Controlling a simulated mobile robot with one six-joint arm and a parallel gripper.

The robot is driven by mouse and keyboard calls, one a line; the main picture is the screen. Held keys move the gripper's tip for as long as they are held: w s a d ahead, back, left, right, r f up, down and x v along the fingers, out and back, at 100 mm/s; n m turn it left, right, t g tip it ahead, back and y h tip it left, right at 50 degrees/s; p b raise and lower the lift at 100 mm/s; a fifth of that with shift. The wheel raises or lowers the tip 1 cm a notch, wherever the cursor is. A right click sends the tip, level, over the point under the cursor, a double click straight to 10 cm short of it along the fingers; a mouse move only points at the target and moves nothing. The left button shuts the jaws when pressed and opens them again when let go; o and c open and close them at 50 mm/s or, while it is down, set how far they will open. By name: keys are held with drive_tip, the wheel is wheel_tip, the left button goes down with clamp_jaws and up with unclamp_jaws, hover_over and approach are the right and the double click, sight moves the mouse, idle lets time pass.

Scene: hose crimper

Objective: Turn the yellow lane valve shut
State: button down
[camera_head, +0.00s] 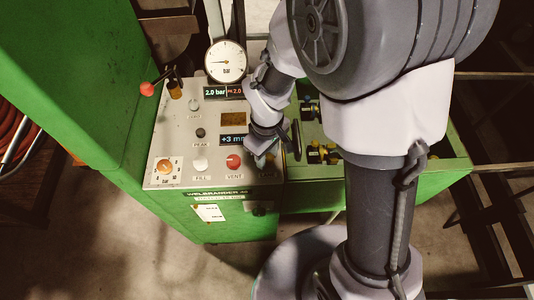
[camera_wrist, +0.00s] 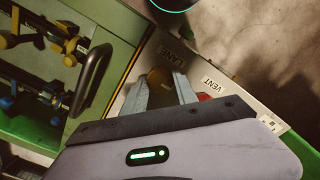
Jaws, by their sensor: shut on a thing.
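The yellow lane valve (camera_wrist: 158,78) shows in the wrist view as a dull brass-yellow knob beside the LANE label. My gripper (camera_wrist: 160,88) is shut on it, with one grey finger on each side. In the head view my gripper (camera_head: 261,158) is down at the right front corner of the grey control panel (camera_head: 178,140), just right of the red VENT knob (camera_head: 234,161). The gripper hides the valve there. How far the valve is turned cannot be made out.
The VENT knob (camera_wrist: 203,97) is close beside the right finger. A white FILL knob (camera_head: 200,165) and an orange knob (camera_head: 165,166) lie further left. A black handle (camera_wrist: 92,80) borders the green bay with several fittings. A gauge (camera_head: 226,62) stands behind the panel.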

sight(267, 158)
idle(0.3)
drive_tip(key=c, duration=1)
unclamp_jaws()
drive_tip(key=shift+o, duration=0.2)
wheel_tip(267, 158, up, 17)
drive_tip(key=p, duration=0.6)
drive_tip(key=shift+r, duration=0.2)
